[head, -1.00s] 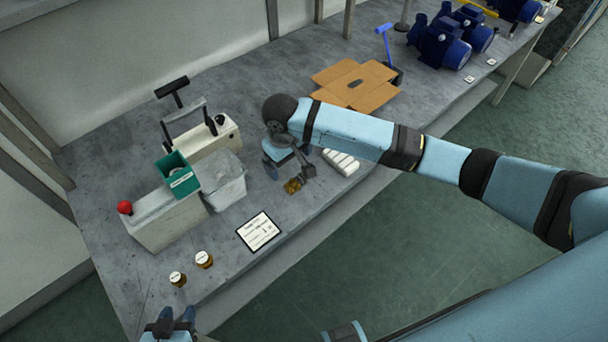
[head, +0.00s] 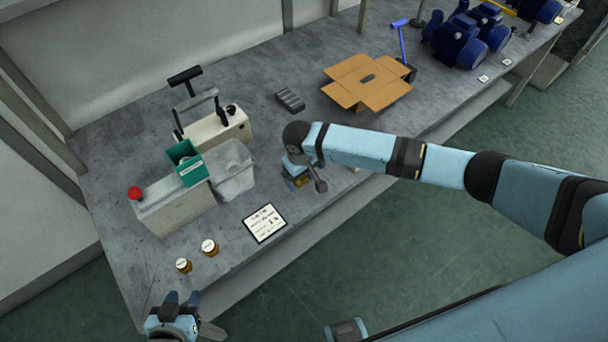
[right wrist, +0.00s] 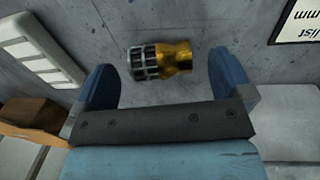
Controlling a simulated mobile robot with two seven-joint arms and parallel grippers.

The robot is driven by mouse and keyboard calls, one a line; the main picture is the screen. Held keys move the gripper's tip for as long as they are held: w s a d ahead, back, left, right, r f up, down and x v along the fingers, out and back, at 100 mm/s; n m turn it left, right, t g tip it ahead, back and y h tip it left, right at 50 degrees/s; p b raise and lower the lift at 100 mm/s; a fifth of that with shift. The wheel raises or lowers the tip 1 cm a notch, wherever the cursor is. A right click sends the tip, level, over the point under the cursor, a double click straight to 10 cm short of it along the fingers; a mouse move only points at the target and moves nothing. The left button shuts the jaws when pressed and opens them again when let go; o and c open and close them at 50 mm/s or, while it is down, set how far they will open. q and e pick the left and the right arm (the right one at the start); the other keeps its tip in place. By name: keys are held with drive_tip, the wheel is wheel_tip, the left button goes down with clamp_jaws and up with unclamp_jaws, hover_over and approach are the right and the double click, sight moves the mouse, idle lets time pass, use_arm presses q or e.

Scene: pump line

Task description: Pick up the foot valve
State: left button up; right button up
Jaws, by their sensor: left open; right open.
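The foot valve (right wrist: 160,60) is a small brass piece with a dark slotted strainer end, lying on its side on the grey bench. In the right wrist view it lies between the two blue fingers of my right gripper (right wrist: 164,70), with a gap on each side. In the head view my right gripper (head: 297,172) is low over the bench's front part, and only a bit of the brass valve (head: 301,181) shows at it. My left gripper (head: 181,300) is open and empty by the bench's near left corner, away from the valve.
A white slotted block (right wrist: 42,45) lies beside the right gripper. An open cardboard box (head: 345,80) and blue pumps (head: 455,42) are farther back.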

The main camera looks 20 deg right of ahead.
wheel_tip(320, 180, down, 2)
drive_tip(key=shift+d+f, duration=0.1)
drive_tip(key=shift+d, duration=0.05)
drive_tip(key=c, duration=1.1)
drive_tip(key=shift+o, duration=0.2)
